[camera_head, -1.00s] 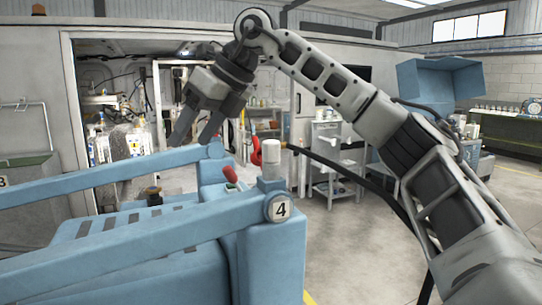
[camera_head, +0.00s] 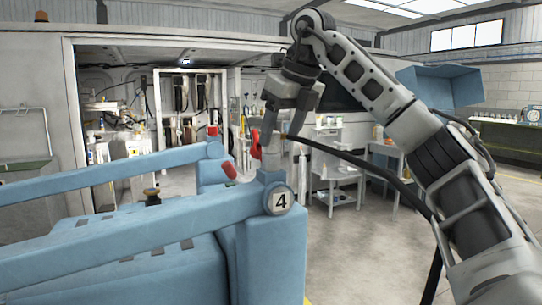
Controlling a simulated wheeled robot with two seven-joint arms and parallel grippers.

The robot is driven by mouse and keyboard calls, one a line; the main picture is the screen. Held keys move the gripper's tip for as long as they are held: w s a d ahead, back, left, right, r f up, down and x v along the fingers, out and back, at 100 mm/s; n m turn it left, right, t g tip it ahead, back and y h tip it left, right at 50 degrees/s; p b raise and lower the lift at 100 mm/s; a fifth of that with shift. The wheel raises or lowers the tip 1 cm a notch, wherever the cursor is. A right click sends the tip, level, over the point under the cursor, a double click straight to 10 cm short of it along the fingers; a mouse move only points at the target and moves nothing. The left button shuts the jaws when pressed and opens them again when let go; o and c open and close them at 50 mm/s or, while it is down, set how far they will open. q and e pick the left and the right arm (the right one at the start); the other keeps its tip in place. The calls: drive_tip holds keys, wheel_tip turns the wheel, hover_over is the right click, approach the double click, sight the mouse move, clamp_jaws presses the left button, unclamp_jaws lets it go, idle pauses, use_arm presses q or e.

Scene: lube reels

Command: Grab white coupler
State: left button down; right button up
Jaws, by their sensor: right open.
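The white coupler (camera_head: 271,160) stands upright on top of the blue post at the corner marked 4, partly hidden by my right gripper. My right gripper (camera_head: 282,136) comes from above with its fingers pointing down. It is open. One finger overlaps the upper part of the coupler in the picture, and the other is to its right. I cannot tell whether either finger touches it. My left gripper is not in view.
The blue frame (camera_head: 150,220) fills the lower left, with long rails. A red handle (camera_head: 255,145) is close beside the coupler, and another red grip (camera_head: 229,170) is to its left. A black hose (camera_head: 350,162) runs behind my right arm. Shelves (camera_head: 335,180) stand behind.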

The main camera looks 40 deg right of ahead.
sight(269, 152)
drive_tip(key=x, duration=0.5)
drive_tip(key=shift+w+a+f, duration=0.15)
drive_tip(key=shift+w+a, duration=0.25)
drive_tip(key=c, duration=1.1)
